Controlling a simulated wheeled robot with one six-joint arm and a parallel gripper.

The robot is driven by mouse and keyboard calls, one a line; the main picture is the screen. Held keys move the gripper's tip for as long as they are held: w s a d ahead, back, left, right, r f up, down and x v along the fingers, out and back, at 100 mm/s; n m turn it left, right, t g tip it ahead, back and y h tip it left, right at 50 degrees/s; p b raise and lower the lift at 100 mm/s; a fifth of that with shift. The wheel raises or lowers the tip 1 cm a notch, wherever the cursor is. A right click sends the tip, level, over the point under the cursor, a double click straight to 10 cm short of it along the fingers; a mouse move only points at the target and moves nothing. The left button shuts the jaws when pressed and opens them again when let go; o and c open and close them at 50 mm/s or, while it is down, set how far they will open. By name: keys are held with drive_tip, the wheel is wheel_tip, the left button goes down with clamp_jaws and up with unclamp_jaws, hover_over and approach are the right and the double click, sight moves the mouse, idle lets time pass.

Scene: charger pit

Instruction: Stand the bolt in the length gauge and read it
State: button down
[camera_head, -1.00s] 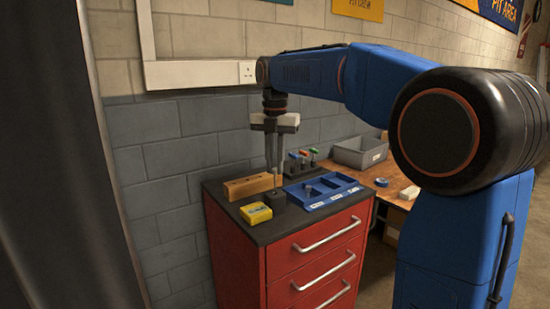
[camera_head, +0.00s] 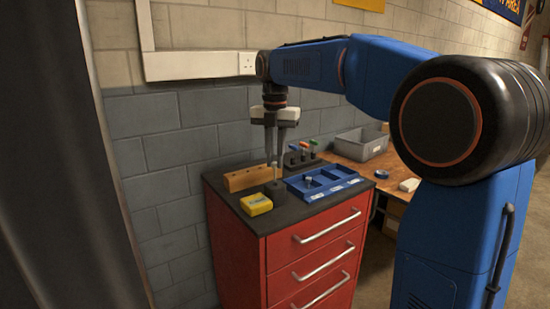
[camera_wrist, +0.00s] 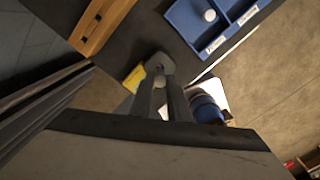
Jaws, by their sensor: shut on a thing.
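My gripper (camera_head: 275,162) points down over the cabinet top, its two dark fingers shut on the bolt (camera_head: 274,173). The bolt is a small pale upright shaft at the fingertips. Directly below it is a small dark block (camera_head: 275,189), apparently the length gauge. I cannot tell whether the bolt rests in it or hangs just above it. In the wrist view the fingers (camera_wrist: 160,90) reach towards the dark block (camera_wrist: 160,62), with a pale round end of the bolt (camera_wrist: 159,82) between them. The scale is not readable.
A yellow box (camera_head: 257,204) stands close in front of the block. A wooden block with holes (camera_head: 248,178) is behind. A blue compartment tray (camera_head: 325,186) holding a pale-topped part is on the right. Tools with coloured handles (camera_head: 303,153) stand behind it. A grey bin (camera_head: 362,144) is on the bench.

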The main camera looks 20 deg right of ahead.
sight(275, 166)
drive_tip(key=shift+f, duration=2.7)
idle(1.1)
drive_tip(key=c, duration=1.6)
unclamp_jaws()
wheel_tip(275, 166, up, 17)
drive_tip(key=shift+r, duration=0.15)
drive_tip(key=s+d+f+m+t, duration=0.1)
drive_tip(key=s+d+f+m, duration=0.1)
drive_tip(key=s+f+m, duration=0.7)
drive_tip(key=s+d+f+m+t, duration=0.2)
drive_tip(key=s+f+m, duration=0.8)
drive_tip(key=s, duration=0.3)
drive_tip(key=s+d+f+m+t, duration=0.1)
drive_tip(key=s+d+f+m, duration=0.2)
drive_tip(key=s+f+m, duration=0.6)
drive_tip(key=shift+s+f+m+t, duration=0.4)
drive_tip(key=shift+s+f, duration=0.85)
drive_tip(key=shift+f, duration=0.25)
